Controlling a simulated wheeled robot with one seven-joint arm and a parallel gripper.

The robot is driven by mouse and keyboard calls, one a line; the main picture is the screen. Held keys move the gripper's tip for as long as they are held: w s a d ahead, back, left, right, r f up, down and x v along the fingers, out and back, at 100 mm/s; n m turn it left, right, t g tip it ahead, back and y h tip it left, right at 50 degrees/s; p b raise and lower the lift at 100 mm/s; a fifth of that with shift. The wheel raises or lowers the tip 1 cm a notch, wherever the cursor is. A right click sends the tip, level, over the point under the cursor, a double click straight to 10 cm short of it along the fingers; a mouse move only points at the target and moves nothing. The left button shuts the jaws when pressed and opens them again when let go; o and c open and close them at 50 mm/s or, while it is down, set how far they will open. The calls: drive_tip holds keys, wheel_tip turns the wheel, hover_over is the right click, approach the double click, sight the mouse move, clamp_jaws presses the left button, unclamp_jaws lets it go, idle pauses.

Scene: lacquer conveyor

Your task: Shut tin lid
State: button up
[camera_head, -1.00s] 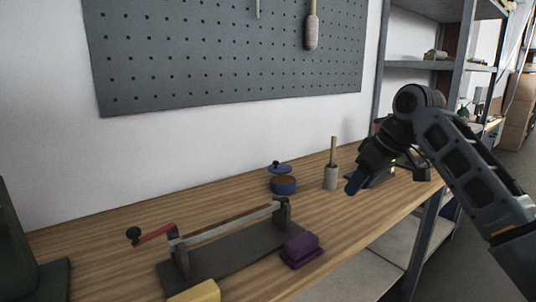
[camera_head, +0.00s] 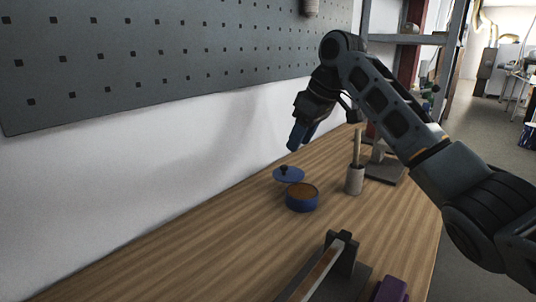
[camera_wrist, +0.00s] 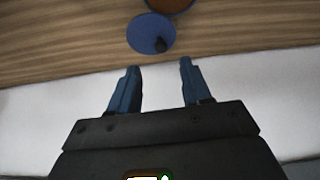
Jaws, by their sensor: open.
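A round blue tin (camera_head: 302,202) stands open on the wooden bench, with brown content showing inside. Its blue lid (camera_head: 289,174) with a dark knob is just behind the tin, off its mouth. I cannot tell whether the lid touches or is joined to the tin. My gripper (camera_head: 300,138) is open and empty above the lid, near the wall, with its fingers pointing down. In the wrist view the lid (camera_wrist: 145,32) lies beyond the open fingertips (camera_wrist: 159,66), and only part of the tin (camera_wrist: 172,4) shows at the top edge.
A pot (camera_head: 354,181) with an upright wooden handle stands right of the tin. A dark clamp-like device (camera_head: 340,262) and a purple block (camera_head: 391,289) are at the front. The wall with its pegboard (camera_head: 150,60) is close behind. The bench left of the tin is clear.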

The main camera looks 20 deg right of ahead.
sight(285, 166)
drive_tip(key=x, duration=0.8)
drive_tip(key=shift+w+a+r, duration=0.1)
drive_tip(key=shift+w+a, duration=0.05)
drive_tip(key=shift+w, duration=0.05)
clamp_jaws()
idle(0.5)
